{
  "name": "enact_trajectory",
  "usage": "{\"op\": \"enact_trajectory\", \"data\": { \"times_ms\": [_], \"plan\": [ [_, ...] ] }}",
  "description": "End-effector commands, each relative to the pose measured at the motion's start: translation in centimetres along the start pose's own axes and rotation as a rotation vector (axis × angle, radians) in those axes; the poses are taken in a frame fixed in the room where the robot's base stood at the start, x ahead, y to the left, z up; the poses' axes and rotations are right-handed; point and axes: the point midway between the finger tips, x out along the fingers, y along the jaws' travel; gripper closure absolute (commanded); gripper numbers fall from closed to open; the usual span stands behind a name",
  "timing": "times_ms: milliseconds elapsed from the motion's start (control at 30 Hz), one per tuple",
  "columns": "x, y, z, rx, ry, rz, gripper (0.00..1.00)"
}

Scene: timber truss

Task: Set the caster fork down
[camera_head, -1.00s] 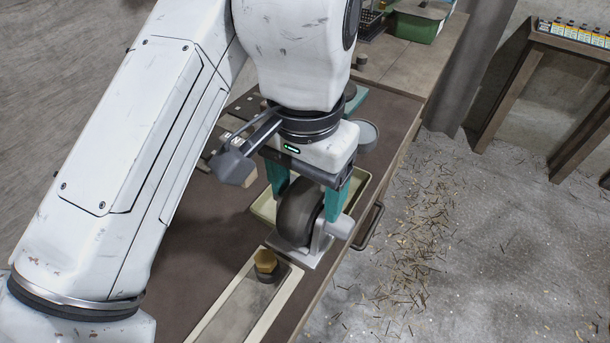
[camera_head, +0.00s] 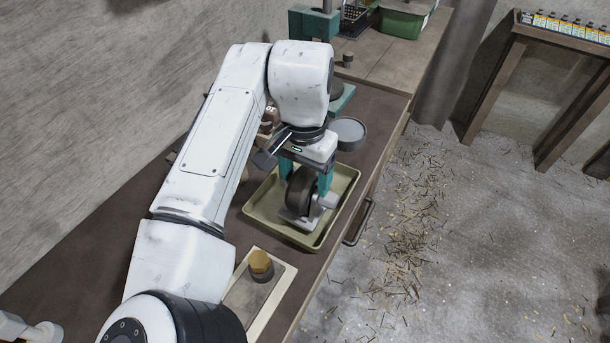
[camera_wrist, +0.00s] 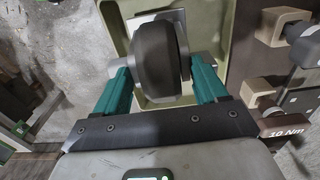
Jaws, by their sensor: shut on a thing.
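The caster fork (camera_head: 300,192), a dark wheel in a pale grey fork with a flat plate, is between the teal fingers of my gripper (camera_head: 306,180). My gripper is shut on it. Its plate faces down over the olive tray (camera_head: 345,190) on the bench. I cannot tell whether the plate touches the tray floor. In the wrist view the dark wheel (camera_wrist: 157,60) sits between the two fingers, with the tray (camera_wrist: 215,42) behind it.
A panel with a brass hex piece (camera_head: 260,262) lies in front of the tray. A round grey dish (camera_head: 348,133) stands behind it. A green bin (camera_head: 403,22) is farther back. Right of the bench edge is floor littered with chips.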

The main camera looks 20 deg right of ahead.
Motion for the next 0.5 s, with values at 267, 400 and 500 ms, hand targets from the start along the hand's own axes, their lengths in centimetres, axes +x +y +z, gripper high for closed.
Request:
{"op": "enact_trajectory", "data": {
  "times_ms": [267, 400, 500],
  "plan": [
    [1.2, -0.1, 0.0, 0.000, 0.002, -0.002, 0.96],
    [1.2, -0.1, 0.0, 0.000, 0.002, -0.002, 0.96],
    [1.5, -0.1, 0.0, 0.000, 0.002, -0.001, 0.96]
  ]
}}
